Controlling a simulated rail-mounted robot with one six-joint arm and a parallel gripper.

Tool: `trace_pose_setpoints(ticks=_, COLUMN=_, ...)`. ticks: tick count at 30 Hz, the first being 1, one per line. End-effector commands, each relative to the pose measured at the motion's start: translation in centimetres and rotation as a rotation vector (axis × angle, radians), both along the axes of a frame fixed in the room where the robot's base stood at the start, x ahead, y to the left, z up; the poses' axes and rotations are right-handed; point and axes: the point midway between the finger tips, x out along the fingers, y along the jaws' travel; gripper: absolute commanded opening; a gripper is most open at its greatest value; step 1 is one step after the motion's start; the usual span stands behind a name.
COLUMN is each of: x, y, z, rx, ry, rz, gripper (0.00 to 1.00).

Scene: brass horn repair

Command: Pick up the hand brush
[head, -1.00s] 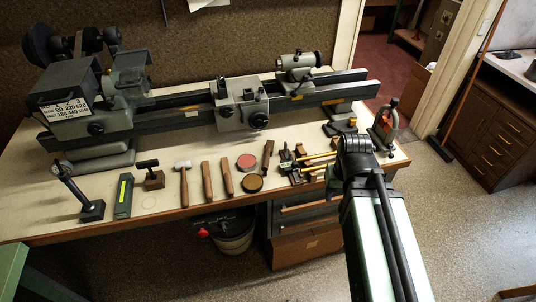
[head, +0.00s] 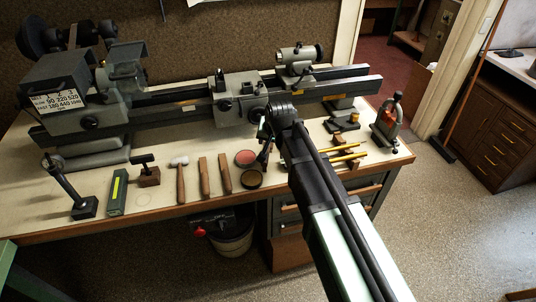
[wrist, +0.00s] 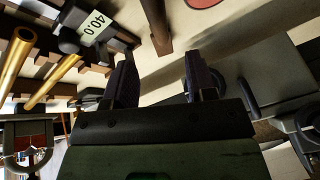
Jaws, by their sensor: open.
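The thing I take for the hand brush is a narrow dark brown wooden piece (wrist: 157,22) at the top middle of the wrist view. It lies on the bench top, and its end reaches toward the gap between my fingers. My gripper (wrist: 159,60) is open and empty, its two dark fingers on either side of the brush's line. In the head view my gripper (head: 265,143) hangs over the bench just right of the red tin, and it and my arm mostly hide the brush there. I cannot tell the gripper's height above it.
A red tin (head: 245,157) and a dark round tin (head: 252,179) lie close left. Brass rods on a rack (head: 347,154) lie right; a block marked 40.0 (wrist: 94,26) is near the left finger. The lathe (head: 240,104) stands behind. The bench front (head: 150,217) has free room.

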Motion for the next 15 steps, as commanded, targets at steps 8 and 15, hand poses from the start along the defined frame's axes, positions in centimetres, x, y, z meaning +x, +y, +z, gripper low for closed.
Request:
trace_pose_setpoints(ticks=8, x=1.1, y=0.4, z=-2.7, rx=-0.001, ry=0.001, rz=0.001, gripper=0.51)
trace_pose_setpoints(ticks=15, x=2.8, y=1.1, z=-7.0, rx=-0.001, ry=0.001, rz=0.001, gripper=0.51)
